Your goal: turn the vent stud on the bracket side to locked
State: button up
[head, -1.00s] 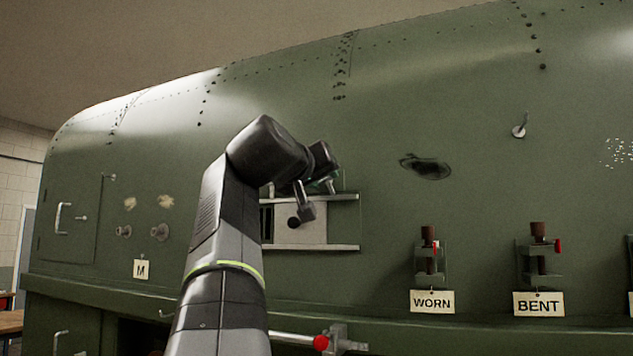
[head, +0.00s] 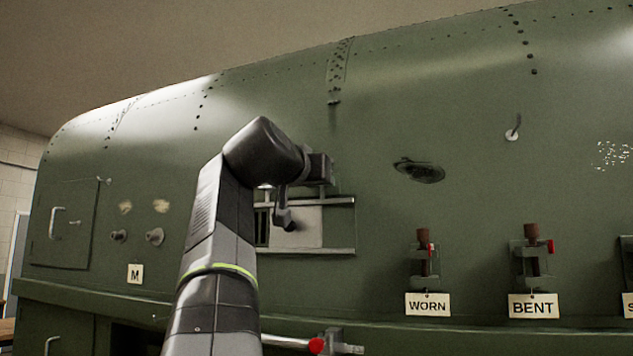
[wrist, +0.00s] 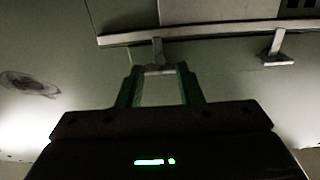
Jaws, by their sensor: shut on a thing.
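The vent (head: 345,250) is a pale panel with rails above and below, set in the green fuselage; my arm hides part of it in the head view. Two studs show at its rail in the wrist view. The stud on the side of the dark oval patch (wrist: 158,50) sits at the fingertips of my gripper (wrist: 160,72), which is shut on its grey head. The other stud (wrist: 277,46) stands free, with a wide crossbar on its stem. In the head view my gripper (head: 322,182) is at the vent's upper rail, and its fingers are hard to make out.
The dark oval patch (head: 419,171) lies right of the vent. Brackets tagged WORN (head: 427,305) and BENT (head: 533,306) hang lower right. A ledge (head: 480,334) runs below. A hatch with a handle (head: 57,222) is at the far left.

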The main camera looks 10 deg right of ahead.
jog(key=o, duration=1)
jog(key=shift+s, duration=0.1)
jog(key=b+v, duration=0.3)
jog(key=v, duration=1)
jog(key=shift+s+a, duration=0.25)
jog(key=p+x, duration=0.3)
jog(key=x, duration=1.1)
jog(key=shift+s, duration=0.1)
